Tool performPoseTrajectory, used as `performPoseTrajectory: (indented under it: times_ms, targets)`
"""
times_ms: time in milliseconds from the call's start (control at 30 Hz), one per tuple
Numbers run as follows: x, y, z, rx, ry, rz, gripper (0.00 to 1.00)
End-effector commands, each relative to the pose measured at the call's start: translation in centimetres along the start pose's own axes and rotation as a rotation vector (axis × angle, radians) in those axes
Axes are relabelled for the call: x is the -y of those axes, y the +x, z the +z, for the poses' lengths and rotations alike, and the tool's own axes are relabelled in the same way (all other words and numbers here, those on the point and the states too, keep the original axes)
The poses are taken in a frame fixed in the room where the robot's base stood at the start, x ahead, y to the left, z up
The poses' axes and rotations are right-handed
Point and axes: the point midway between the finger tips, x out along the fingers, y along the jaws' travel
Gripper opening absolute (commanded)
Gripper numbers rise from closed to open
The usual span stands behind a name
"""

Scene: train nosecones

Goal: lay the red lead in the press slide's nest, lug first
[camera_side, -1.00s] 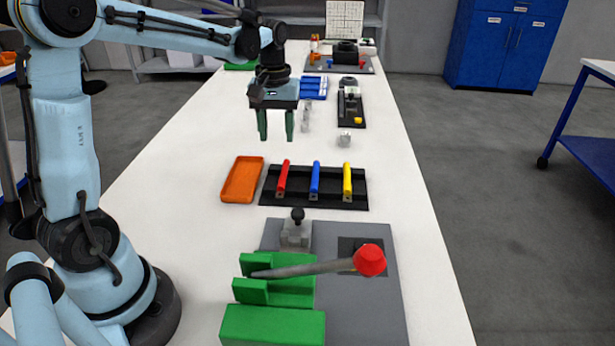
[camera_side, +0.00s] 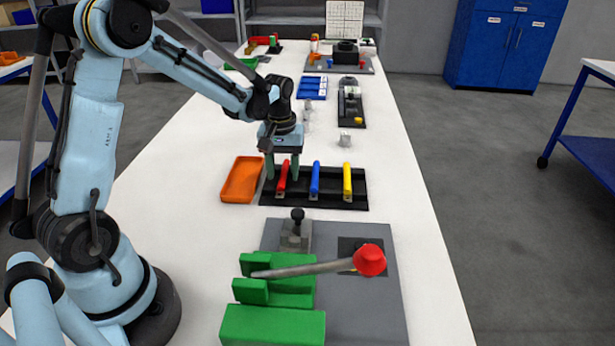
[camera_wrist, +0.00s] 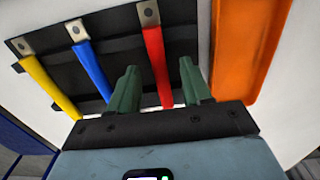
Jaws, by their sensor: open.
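The red lead (camera_side: 282,178) lies in a black rack (camera_side: 330,201), at the left of a blue lead (camera_side: 315,178) and a yellow lead (camera_side: 347,180). Each lead has a metal lug at its near end; the red one's lug (camera_wrist: 148,13) shows in the wrist view. My gripper (camera_side: 282,178) is open, with its green fingers on either side of the red lead; it also shows in the wrist view (camera_wrist: 160,88). I cannot tell whether the fingers touch it. The press has green blocks (camera_side: 275,290), a grey base (camera_side: 370,315) and a red-knobbed lever (camera_side: 368,260). I cannot make out the slide's nest clearly.
An orange tray (camera_side: 240,180) sits just left of the rack. Small grey parts (camera_side: 345,139) and a blue tray (camera_side: 313,87) lie farther back.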

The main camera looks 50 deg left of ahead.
Motion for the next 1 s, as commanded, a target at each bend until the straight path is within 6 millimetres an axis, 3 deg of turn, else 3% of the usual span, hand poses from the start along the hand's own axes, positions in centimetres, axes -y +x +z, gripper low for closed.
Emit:
performPoseTrajectory:
  times_ms: [233,533,1000]
  targets:
    - [0.02,0.12,-0.01,0.000,0.000,0.000,0.47]
    - [0.02,0.10,-0.01,0.000,0.000,0.000,0.01]
    - [0.01,-0.39,-0.02,0.000,0.000,0.000,0.00]
